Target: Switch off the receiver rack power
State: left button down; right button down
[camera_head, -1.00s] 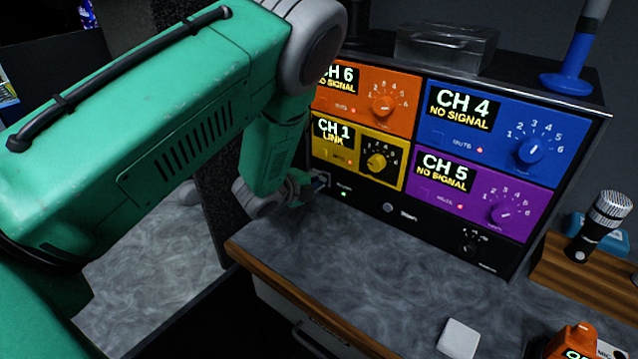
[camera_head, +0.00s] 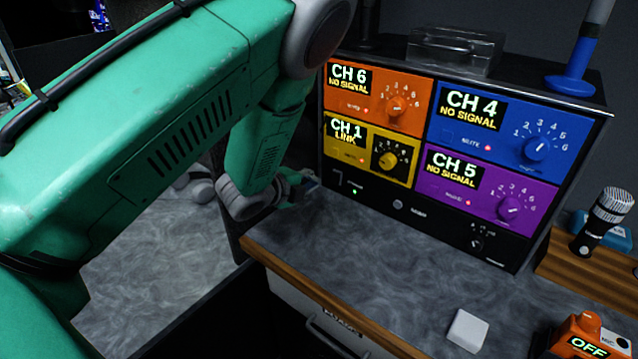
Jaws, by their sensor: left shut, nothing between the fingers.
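The receiver rack (camera_head: 440,229) stands on the grey counter with its lit front facing me. It holds an orange CH 6 unit (camera_head: 411,87), a blue CH 4 unit (camera_head: 560,122), a yellow CH 1 unit (camera_head: 349,155) showing LINK and a purple CH 5 unit (camera_head: 541,195). The other three read NO SIGNAL. On the black bottom strip a green light (camera_head: 354,191) glows, with a small dark switch outline (camera_head: 339,179) up and left of it. My left gripper (camera_head: 311,181) is shut and empty, just left of the rack's lower left corner. My right gripper is out of view.
A microphone (camera_head: 606,213) stands on a wooden block (camera_head: 566,267) at the right. A white block (camera_head: 467,329) and an orange box reading OFF (camera_head: 585,341) are near the front. A clear box (camera_head: 455,50) and a blue stand (camera_head: 577,75) are on top of the rack.

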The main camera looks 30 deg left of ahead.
pick_arm(q)
jog(key=v, duration=0.5)
jog(key=shift+s+d+r, duration=0.1)
jog(key=shift+s+r, duration=0.05)
jog(key=shift+r, duration=0.25)
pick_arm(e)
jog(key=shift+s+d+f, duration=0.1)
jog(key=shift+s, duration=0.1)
